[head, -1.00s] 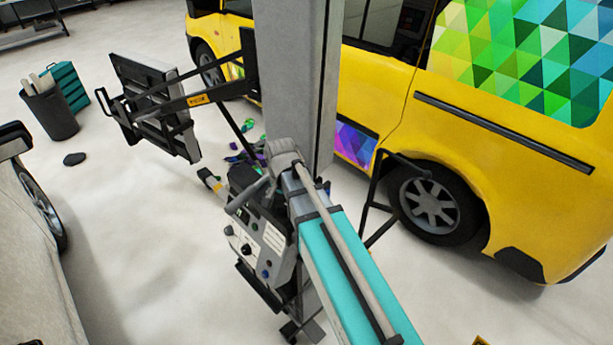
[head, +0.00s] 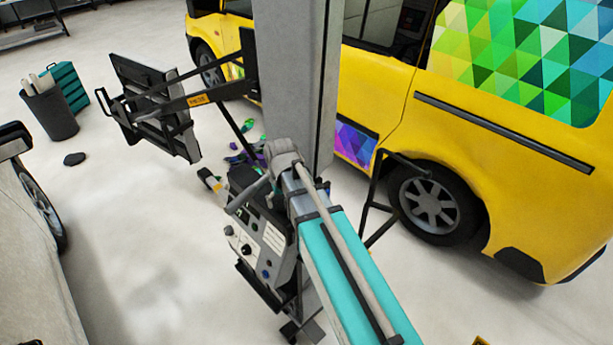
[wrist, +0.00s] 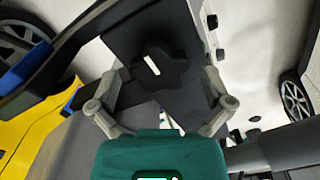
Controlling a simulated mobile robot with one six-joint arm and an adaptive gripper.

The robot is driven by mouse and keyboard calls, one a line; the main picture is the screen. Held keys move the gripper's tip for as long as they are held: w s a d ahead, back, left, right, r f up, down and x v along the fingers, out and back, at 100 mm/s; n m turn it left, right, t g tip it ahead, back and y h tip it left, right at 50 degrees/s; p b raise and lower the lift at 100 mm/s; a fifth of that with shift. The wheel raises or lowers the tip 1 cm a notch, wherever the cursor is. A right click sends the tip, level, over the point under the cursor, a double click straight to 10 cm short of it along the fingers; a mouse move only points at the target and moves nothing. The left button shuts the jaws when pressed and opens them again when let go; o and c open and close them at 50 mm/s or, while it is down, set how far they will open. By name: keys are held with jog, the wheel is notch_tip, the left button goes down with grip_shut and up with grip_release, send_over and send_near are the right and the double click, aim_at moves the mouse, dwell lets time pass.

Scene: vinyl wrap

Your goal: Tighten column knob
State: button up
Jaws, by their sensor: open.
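The column knob (wrist: 160,70) is a black, lobed knob with a white mark on its face, on a dark plate in the wrist view. My gripper (wrist: 162,78) is open, with one grey finger on each side of the knob. Gaps show between the fingers and the knob in the picture; the depth between them is hard to judge. In the head view my arm hides the knob and my fingers. A grey control box (head: 262,240) with several small knobs and a white label stands beside my arm there.
A grey pillar (head: 290,75) rises just behind my wrist. A yellow van (head: 465,165) stands to the right, with a black tube frame (head: 375,195) before it. A black panel on an arm (head: 150,100) is at the left.

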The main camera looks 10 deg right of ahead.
jog(key=n, duration=1)
jog(key=shift+n, duration=0.4)
notch_tip(320, 180, up, 14)
jog(key=p, duration=1.4)
jog(key=s+d+f+m+b, duration=0.1)
jog(key=s+d+m, duration=0.3)
jog(key=m, duration=0.4)
jog(key=shift+s+d+t, duration=0.25)
jog(key=shift+d+t, duration=0.05)
jog(key=shift+d, duration=0.6)
jog(key=s+d+f+m+b, duration=0.1)
jog(key=s+f+m+b, duration=0.1)
jog(key=f+b, duration=0.6)
jog(key=s+d+f+m+b, duration=0.1)
jog(key=s+f+b, duration=0.1)
jog(key=f+b, duration=0.7)
jog(key=shift+s+f+m+b, duration=0.25)
jog(key=shift+s+m+b, duration=0.05)
jog(key=shift+s+m, duration=0.1)
